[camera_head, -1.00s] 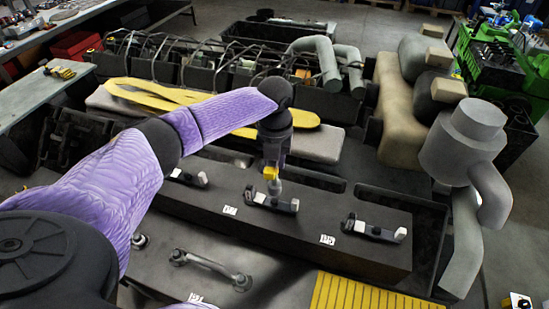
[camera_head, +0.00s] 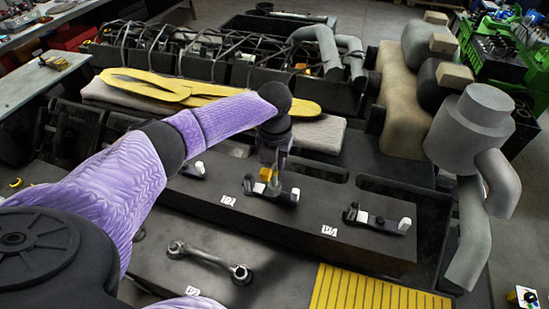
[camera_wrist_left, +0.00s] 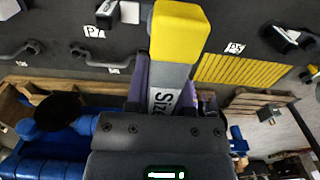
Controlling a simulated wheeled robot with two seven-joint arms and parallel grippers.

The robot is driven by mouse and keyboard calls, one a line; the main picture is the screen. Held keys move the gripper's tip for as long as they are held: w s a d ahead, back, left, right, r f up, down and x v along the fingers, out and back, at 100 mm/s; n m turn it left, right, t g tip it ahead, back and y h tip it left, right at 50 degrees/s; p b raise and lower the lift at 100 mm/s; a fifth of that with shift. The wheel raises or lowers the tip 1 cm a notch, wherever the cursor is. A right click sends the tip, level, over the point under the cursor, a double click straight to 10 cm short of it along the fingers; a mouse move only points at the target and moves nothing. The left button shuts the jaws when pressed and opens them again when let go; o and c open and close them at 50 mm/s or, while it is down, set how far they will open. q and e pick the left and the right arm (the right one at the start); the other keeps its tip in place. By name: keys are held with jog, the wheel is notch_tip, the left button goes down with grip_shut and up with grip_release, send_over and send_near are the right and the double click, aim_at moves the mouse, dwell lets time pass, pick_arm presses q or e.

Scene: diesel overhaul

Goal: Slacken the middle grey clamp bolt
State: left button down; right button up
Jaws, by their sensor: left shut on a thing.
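The middle clamp (camera_head: 287,196) is a dark bar with a pale block at its right end, on the dark raised bench. My left gripper (camera_head: 270,160) is above its left part, shut on a yellow-and-grey tool (camera_head: 265,174). In the left wrist view the tool (camera_wrist_left: 178,40) points up the picture, its grey part lettered "Size". The clamp seems to show there just left of the tool's yellow end. The tool and gripper hide the clamp's left part and the bolt, and I cannot tell whether the tool touches it. My right gripper is out of view.
The left clamp (camera_head: 195,170) and right clamp (camera_head: 376,219) stand on the same bench, with white label cards in front. A grey rod with ringed ends (camera_head: 208,257) lies nearer. A yellow ribbed panel (camera_head: 365,290) is at the front right; a large grey pipe (camera_head: 470,230) stands right.

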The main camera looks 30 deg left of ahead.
pick_arm(q)
jog(key=shift+f, duration=0.35)
jog(key=shift+r+n, duration=0.2)
jog(key=shift+n, duration=0.1)
jog(key=n+p, duration=0.2)
jog(key=n, duration=0.1)
jog(key=n+p, duration=0.2)
jog(key=n, duration=0.1)
jog(key=n+p, duration=0.1)
jog(key=n, duration=0.1)
jog(key=shift+s+r+n+p, duration=0.1)
jog(key=shift+r+n+p, duration=0.25)
jog(key=shift+n+p, duration=0.05)
jog(key=n+p, duration=0.3)
jog(key=n, duration=0.7)
jog(key=shift+d, duration=0.1)
jog(key=n, duration=0.2)
jog(key=shift+f+n, duration=0.25)
jog(key=shift+n, duration=0.05)
jog(key=shift+f, duration=0.1)
jog(key=c, duration=1)
grip_release()
grip_shut()
